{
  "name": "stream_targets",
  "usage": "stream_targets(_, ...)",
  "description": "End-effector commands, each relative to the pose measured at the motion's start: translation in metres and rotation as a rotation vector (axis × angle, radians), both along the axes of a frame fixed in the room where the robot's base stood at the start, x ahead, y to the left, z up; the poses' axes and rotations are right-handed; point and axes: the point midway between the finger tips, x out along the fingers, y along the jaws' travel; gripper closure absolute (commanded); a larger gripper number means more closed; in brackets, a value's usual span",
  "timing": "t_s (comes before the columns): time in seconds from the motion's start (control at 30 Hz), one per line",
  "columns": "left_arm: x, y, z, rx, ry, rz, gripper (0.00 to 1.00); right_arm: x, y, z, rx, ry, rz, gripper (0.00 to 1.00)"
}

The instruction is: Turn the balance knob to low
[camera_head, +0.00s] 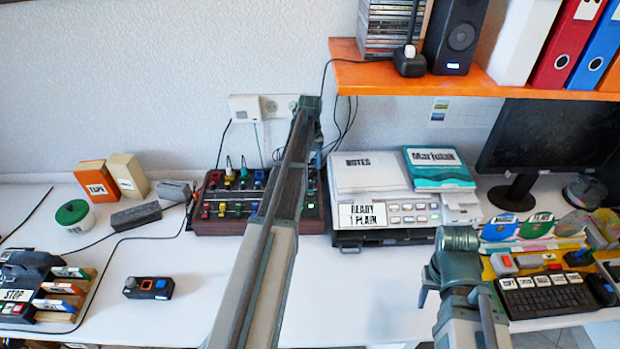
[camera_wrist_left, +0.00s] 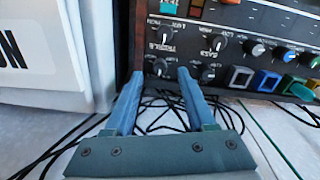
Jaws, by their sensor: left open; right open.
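The control console (camera_head: 207,228), dark with wooden ends and colored knobs and buttons, stands against the back wall in the head view. My left gripper (camera_head: 308,103) appears above the console's back edge. In the left wrist view the open, empty left gripper (camera_wrist_left: 158,84) points at the console's panel (camera_wrist_left: 240,15). Several small black knobs with white marks are there, one (camera_wrist_left: 160,67) just beyond the fingertips. I cannot tell which is the balance knob. My right gripper (camera_head: 457,265) is at the lower right, away from the console.
A printer-like machine (camera_head: 385,237) with a "READY 1 PLAIN" display stands right of the console. An orange shelf (camera_head: 420,80) hangs above. Black cables (camera_wrist_left: 150,118) lie below the left gripper. The white desk (camera_head: 215,280) has free room at the front center.

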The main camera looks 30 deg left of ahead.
Motion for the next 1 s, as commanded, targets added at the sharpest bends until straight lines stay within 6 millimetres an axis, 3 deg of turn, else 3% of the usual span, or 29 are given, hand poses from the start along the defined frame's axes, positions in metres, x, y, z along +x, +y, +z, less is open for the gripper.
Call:
stream_targets(0.03, 0.000, 0.000, -0.014, 0.000, 0.000, 0.000, 0.44, 0.000, 0.000, -0.014, 0.000, 0.000, 0.000, 0.50)
stream_targets(0.2, 0.000, 0.000, -0.026, 0.000, 0.000, 0.000, 0.44, 0.000, 0.000, -0.026, 0.000, 0.000, 0.000, 0.50)
stream_targets(0.53, 0.000, 0.000, -0.027, 0.000, 0.000, 0.000, 0.44, 0.000, 0.000, -0.027, 0.000, 0.000, 0.000, 0.50)
stream_targets(0.83, 0.000, 0.000, -0.027, 0.000, 0.000, 0.000, 0.97, 0.000, 0.000, -0.027, 0.000, 0.000, 0.000, 0.50)
stream_targets(1.0, 0.000, 0.000, -0.027, 0.000, 0.000, 0.000, 1.00, 0.000, 0.000, -0.027, 0.000, 0.000, 0.000, 0.50)
